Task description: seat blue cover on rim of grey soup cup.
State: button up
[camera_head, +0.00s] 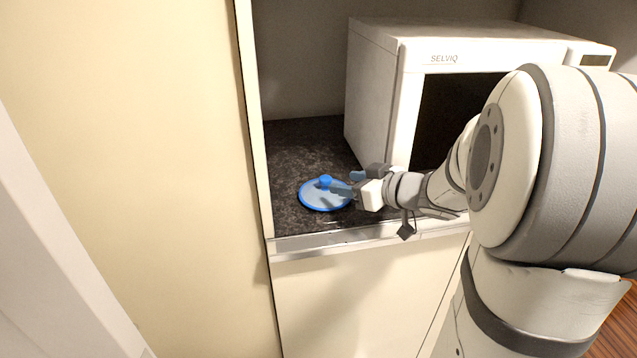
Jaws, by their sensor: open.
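The blue cover (312,197) is a round disc with a bright blue rim and a small blue knob on top. It appears to lie flat, knob up, on the dark counter near its front edge. My gripper (346,182) reaches in from the right, with its fingers apart close to the right side of the knob. One finger overlaps the cover's right part in this view. I cannot tell whether the fingers touch the cover. I do not see the grey soup cup.
A white microwave (372,95) stands on the speckled dark counter (290,150) behind and right of the cover. A pale wall panel (150,150) bounds the counter on the left. The counter behind the cover is clear. My arm hides much of the right side.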

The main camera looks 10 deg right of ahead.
aim_at(330, 181)
jog(key=p+x, duration=0.1)
jog(key=x, duration=0.7)
jog(key=shift+f, duration=0.1)
jog(key=shift+s, duration=0.1)
jog(key=c, duration=1.1)
